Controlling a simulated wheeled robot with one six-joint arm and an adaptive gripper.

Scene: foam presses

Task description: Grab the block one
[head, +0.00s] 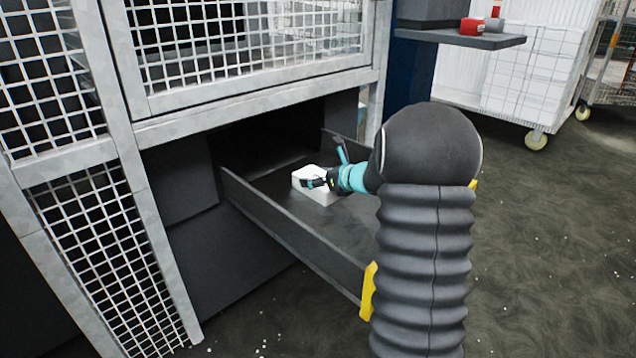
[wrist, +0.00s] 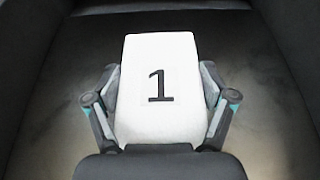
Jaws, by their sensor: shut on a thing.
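A white block (wrist: 160,60) with a black "1" on its top fills the middle of the wrist view. In the head view the white block (head: 309,174) rests in or just over the dark tray (head: 290,232) under the mesh cage. My gripper (wrist: 160,118) is shut on the block, with one finger against its left side and one against its right side. In the head view my gripper (head: 318,182) reaches into the tray from the right and partly hides the block. I cannot tell whether the block touches the tray floor.
The tray has raised side walls and yellow parts (head: 369,291) at its front end. A metal mesh cage (head: 250,60) stands above and to the left. A small shelf (head: 462,38) with red items is at upper right. A white cart (head: 525,75) stands behind. Floor at right is clear.

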